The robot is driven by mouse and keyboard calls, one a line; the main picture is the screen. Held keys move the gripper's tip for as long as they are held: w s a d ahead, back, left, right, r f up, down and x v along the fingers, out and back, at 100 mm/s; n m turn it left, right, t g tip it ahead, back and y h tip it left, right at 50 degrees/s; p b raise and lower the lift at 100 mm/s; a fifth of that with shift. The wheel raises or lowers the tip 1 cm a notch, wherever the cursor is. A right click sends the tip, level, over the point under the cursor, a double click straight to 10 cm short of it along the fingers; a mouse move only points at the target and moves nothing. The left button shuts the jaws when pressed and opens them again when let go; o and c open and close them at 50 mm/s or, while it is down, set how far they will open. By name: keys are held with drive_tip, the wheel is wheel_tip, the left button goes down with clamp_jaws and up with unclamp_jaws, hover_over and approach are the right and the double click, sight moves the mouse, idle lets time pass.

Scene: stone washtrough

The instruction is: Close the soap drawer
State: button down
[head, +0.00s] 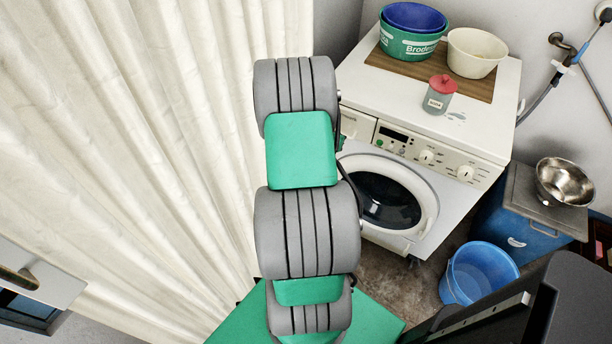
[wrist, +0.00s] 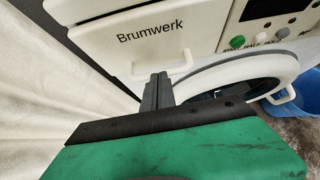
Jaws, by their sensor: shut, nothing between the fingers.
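The soap drawer (wrist: 112,40) has a white front marked "Brumwerk" and a white loop handle (wrist: 178,68) in the wrist view. Its front seems to stand proud of the machine's face, but how far out it is I cannot tell. In the head view the drawer front (head: 358,124) shows at the left end of the control panel, partly hidden by my arm. My gripper (wrist: 160,76) is shut and empty, its fingertips over the handle area at the drawer's lower edge. Whether they touch it I cannot tell. In the head view the gripper is hidden behind my arm.
The washing machine (head: 480,131) has a round door (head: 423,190) below the panel. Tubs and a red-lidded tin (head: 439,102) stand on top. A pale curtain (head: 130,150) hangs close on the left. A blue bucket (head: 480,272) stands on the floor at right.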

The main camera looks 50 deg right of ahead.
drive_tip(key=a+f+p+v, duration=0.1)
drive_tip(key=p+v, duration=0.2)
drive_tip(key=v, duration=1.1)
drive_tip(key=s+a+f+m+g+y, duration=0.2)
drive_tip(key=s+a+f+m+y, duration=0.2)
drive_tip(key=a+m, duration=0.65)
drive_tip(key=s+a+f+m+g+y, duration=0.4)
drive_tip(key=a+m, duration=0.3)
drive_tip(key=m, duration=0.6)
drive_tip(key=w+a+r+n+t+y, duration=0.1)
drive_tip(key=w+a+r+n+t, duration=0.1)
drive_tip(key=w+a+r, duration=0.3)
drive_tip(key=w+a+r+n+t+y, duration=0.1)
drive_tip(key=w+a+r+t, duration=0.4)
drive_tip(key=a+r, duration=0.9)
wheel_tip(320, 180, up, 2)
drive_tip(key=shift+w+a+r+n, duration=0.25)
drive_tip(key=shift+w+a+n, duration=0.1)
drive_tip(key=shift+w, duration=0.2)
